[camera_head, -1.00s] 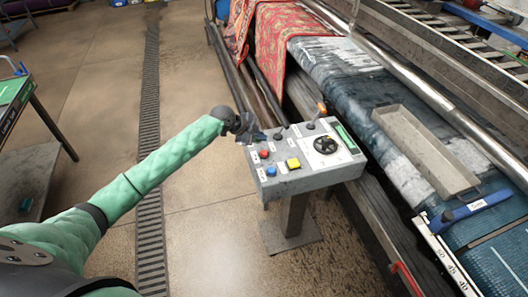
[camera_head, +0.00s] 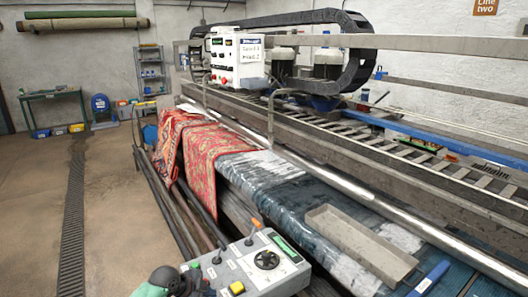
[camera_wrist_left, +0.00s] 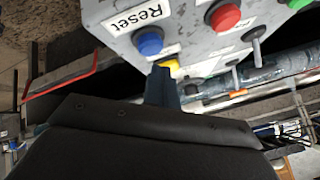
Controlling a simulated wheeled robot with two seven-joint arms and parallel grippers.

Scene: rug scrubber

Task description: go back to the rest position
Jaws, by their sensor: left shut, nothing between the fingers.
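My left gripper (camera_head: 192,280) is at the left side of the grey control box (camera_head: 222,277), low in the head view. In the left wrist view its narrow dark fingers (camera_wrist_left: 163,82) are shut with nothing between them. They overlap the box's lower edge in that picture; I cannot tell whether they touch it. A blue button (camera_wrist_left: 149,41) labelled "Reset" and a red button (camera_wrist_left: 225,17) show there. A yellow button (camera_wrist_left: 172,66) is partly hidden behind the fingertips. My right gripper is in neither view.
The scrubber's bed (camera_head: 290,200) carries a red patterned rug (camera_head: 200,150) and a grey metal tray (camera_head: 360,243). Long rails run beside it. A white control cabinet (camera_head: 236,60) stands behind. Open floor (camera_head: 110,200) lies left, with a drain grate (camera_head: 73,220).

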